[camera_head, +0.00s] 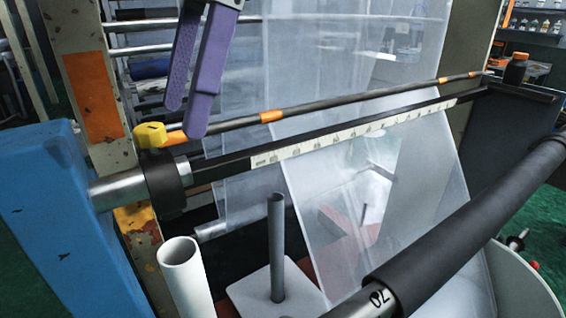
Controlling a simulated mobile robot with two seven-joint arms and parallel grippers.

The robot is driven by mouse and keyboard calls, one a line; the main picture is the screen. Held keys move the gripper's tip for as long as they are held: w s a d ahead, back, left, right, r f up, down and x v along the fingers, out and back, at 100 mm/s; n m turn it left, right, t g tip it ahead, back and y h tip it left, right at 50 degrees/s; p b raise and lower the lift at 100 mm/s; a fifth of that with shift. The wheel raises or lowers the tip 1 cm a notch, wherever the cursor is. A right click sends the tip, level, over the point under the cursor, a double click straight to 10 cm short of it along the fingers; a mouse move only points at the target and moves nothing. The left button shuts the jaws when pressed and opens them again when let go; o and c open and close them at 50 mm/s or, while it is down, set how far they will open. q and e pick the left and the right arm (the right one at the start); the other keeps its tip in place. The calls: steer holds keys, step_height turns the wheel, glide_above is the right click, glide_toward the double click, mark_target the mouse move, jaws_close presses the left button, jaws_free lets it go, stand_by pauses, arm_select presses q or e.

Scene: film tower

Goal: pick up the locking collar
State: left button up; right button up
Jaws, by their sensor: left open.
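The locking collar (165,186) appears to be the black ring with a yellow knob (150,135) on top. It sits around the silver shaft (120,190) beside the blue post at the left. My left gripper (184,118) has purple fingers and comes down from the top. It is open and empty, with its fingertips above and slightly right of the collar, near the yellow knob. In the picture one fingertip overlaps the orange-marked bar; I cannot tell if they touch. My right gripper is not in view.
A dark bar with orange bands (350,97) and a scale strip (340,138) run right from the collar. A white tube (182,265) and grey peg (276,245) stand below. A black roller (470,215) crosses the lower right.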

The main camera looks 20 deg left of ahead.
mark_target(153, 156)
arm_select(q)
steer(key=a+f+p, duration=0.1)
steer(key=s+a+f+p, duration=0.1)
steer(key=f, duration=0.1)
steer(key=shift+s+f, duration=0.15)
steer(key=shift+s, duration=0.05)
steer(key=s+a+f+p, duration=0.1)
steer(key=f+p, duration=0.1)
steer(key=p, duration=0.1)
steer(key=shift+s+a, duration=0.1)
steer(key=shift+s, duration=0.1)
steer(key=shift+p+x, duration=0.45)
steer(key=shift+x, duration=0.8)
steer(key=shift+w+f, duration=0.1)
steer(key=shift+f, duration=0.25)
steer(key=c, duration=1.5)
